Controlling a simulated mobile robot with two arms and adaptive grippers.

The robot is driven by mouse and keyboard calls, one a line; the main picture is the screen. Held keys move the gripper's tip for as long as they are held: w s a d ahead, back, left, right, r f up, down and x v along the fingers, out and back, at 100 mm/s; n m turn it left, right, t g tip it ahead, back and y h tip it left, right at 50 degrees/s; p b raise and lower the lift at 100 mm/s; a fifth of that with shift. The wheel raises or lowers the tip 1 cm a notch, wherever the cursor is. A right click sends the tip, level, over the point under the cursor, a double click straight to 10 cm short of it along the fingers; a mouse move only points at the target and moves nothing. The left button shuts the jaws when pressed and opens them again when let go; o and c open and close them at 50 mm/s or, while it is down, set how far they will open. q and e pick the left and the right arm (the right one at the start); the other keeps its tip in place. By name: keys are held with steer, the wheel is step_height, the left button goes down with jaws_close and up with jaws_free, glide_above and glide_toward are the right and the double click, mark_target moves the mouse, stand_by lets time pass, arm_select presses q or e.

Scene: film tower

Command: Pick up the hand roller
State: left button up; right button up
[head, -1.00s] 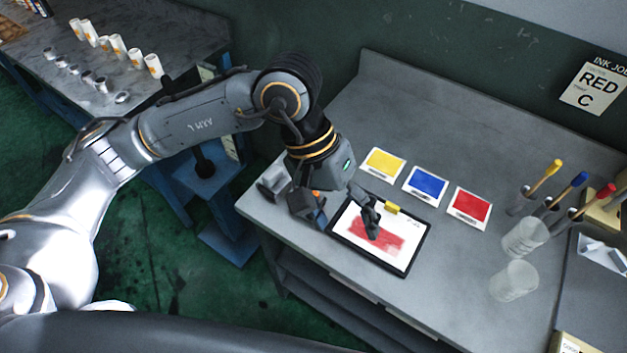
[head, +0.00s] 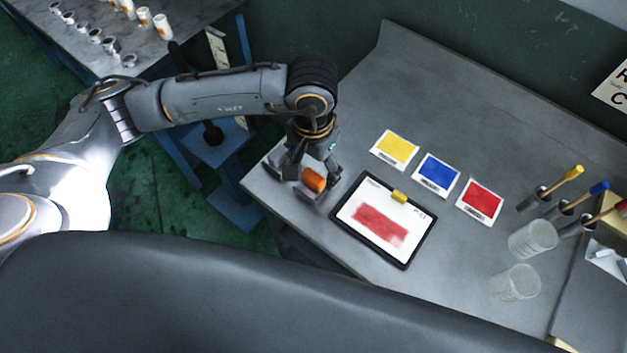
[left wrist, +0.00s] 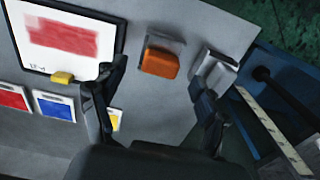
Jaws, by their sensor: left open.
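An orange block-like piece (head: 314,180), which I take to be the hand roller's handle, sits in a grey holder at the left end of the grey bench. The left wrist view shows its orange part (left wrist: 160,62) upright against grey metal. My left gripper (head: 312,168) is over it, pointing down, with open fingers and nothing held. In the left wrist view the open fingers (left wrist: 147,88) stand either side of the orange part, which lies ahead of them, apparently untouched. The roller's lower part is hidden.
A black-framed board (head: 408,250) with a red print and yellow clip lies just right. Yellow (head: 395,148), blue (head: 437,173) and red (head: 480,201) cards lie behind it. A second grey metal piece (left wrist: 213,70) stands beside the orange part. Clear cups (head: 532,238) stand farther right.

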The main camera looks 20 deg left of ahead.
mark_target(314, 175)
arm_select(q)
steer(key=f+p, duration=0.1)
steer(key=f, duration=0.2)
steer(key=shift+w+f+p, duration=0.2)
steer(key=shift+f+p, duration=0.1)
steer(key=shift+p, duration=0.1)
steer(key=shift+f, duration=0.5)
steer(key=c, duration=1.5)
steer(key=shift+o, duration=0.2)
steer(key=shift+w+r, duration=0.1)
steer(key=shift+r, duration=0.45)
steer(key=s+d+r+b, duration=0.6)
steer(key=s+d+r, duration=0.2)
steer(key=s+r, duration=0.3)
steer(key=shift+s+r, duration=0.2)
steer(key=shift+r, duration=0.3)
arm_select(e)
step_height(314, 175, down, 4)
steer(key=shift+r, duration=0.2)
